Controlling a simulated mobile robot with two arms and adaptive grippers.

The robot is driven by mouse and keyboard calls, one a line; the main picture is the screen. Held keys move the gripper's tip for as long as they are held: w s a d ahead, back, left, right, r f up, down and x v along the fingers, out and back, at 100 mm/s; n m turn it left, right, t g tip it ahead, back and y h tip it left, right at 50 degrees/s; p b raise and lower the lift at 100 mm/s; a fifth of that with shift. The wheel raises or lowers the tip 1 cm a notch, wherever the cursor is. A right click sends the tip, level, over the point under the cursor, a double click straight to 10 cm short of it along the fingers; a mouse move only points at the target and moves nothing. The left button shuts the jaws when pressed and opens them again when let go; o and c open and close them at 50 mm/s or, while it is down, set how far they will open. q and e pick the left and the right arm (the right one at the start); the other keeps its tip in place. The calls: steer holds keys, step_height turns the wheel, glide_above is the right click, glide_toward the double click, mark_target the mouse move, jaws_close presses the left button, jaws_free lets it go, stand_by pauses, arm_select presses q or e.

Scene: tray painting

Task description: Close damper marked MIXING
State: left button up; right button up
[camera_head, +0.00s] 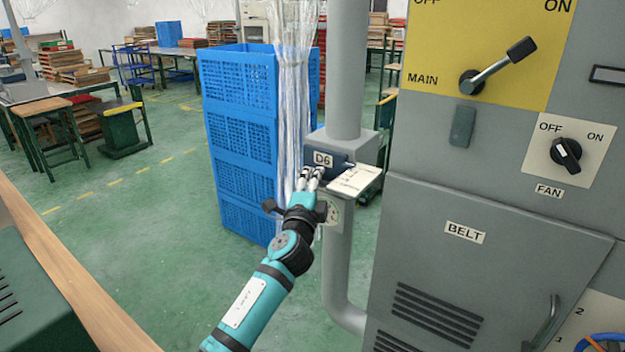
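A grey damper box labelled D6 (346,149) sits on the vertical grey duct, left of the machine cabinet. A cream tag (353,180) sticks out at its lower front; its writing is too small to read. I can read no MIXING mark. My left gripper (310,173) is just below and left of the D6 label, its two fingers pointing up at the box. The fingers look close together; whether they touch the damper or hold anything is unclear. A damper handle cannot be made out clearly. My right gripper is out of view.
A grey cabinet with a yellow MAIN switch panel (440,50), a FAN knob (566,154) and a BELT door (480,265) stands right. Stacked blue crates (235,140) and clear plastic strips (293,90) stand close left of the duct. Green floor (150,230) is open further left.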

arm_select(q)
steer(key=o, duration=0.4)
steer(key=shift+d+f, duration=0.15)
steer(key=shift+f, duration=0.05)
steer(key=shift+o, duration=0.8)
steer(key=shift+r, duration=0.1)
steer(key=v, duration=1.2)
